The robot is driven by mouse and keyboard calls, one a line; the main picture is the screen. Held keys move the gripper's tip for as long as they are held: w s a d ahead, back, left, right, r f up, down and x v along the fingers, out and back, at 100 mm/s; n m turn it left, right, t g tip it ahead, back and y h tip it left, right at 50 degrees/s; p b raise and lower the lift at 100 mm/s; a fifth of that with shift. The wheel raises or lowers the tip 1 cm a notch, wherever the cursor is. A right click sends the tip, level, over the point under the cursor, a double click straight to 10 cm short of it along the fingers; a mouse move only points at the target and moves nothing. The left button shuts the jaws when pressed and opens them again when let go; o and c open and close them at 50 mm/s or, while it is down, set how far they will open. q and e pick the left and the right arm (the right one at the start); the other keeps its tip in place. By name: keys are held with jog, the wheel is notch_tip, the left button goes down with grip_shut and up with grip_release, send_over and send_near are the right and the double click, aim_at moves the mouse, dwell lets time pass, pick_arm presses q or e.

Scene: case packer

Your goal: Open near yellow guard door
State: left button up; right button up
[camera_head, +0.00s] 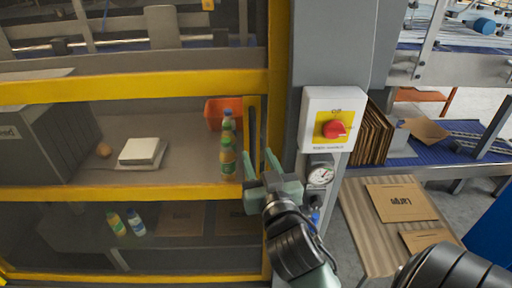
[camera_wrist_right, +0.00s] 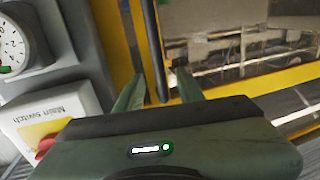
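The yellow guard door (camera_head: 130,85) fills the left of the head view, with clear panels in a yellow frame. It looks closed. A dark upright handle bar (camera_head: 252,124) is near its right edge; it also shows in the right wrist view (camera_wrist_right: 154,45). My right gripper (camera_head: 258,154) is at the lower part of this bar. In the right wrist view my right gripper (camera_wrist_right: 158,88) is open, its fingers on either side of the bar with gaps showing. I cannot tell whether the bar is fully between the fingertips in depth. My left gripper is not in view.
A grey post with a red main switch (camera_head: 334,129) and a gauge (camera_head: 320,176) stands right of the door. Behind the door are bottles (camera_head: 228,158) and an orange bin (camera_head: 222,110). Cardboard sheets (camera_head: 400,202) lie on a pallet at right.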

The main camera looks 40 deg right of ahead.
aim_at(254, 146)
jog(key=shift+w+d+f+b, duration=0.2)
jog(key=shift+w+f+b, duration=0.05)
jog(key=shift+w+b, duration=0.3)
jog(key=x, duration=0.1)
jog(key=p+x, duration=0.1)
jog(key=x, duration=0.1)
jog(key=shift+w+d+r, duration=0.3)
jog(key=shift+w+r, duration=0.05)
jog(key=shift+w+d+f+p, duration=0.1)
jog(key=shift+w+d+p, duration=0.1)
jog(key=shift+w+p, duration=0.35)
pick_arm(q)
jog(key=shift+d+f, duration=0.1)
pick_arm(e)
jog(key=shift+w, duration=0.15)
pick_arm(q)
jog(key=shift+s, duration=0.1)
pick_arm(e)
jog(key=shift+c, duration=1.2)
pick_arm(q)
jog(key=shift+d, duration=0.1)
pick_arm(e)
grip_shut()
jog(key=shift+f, duration=0.1)
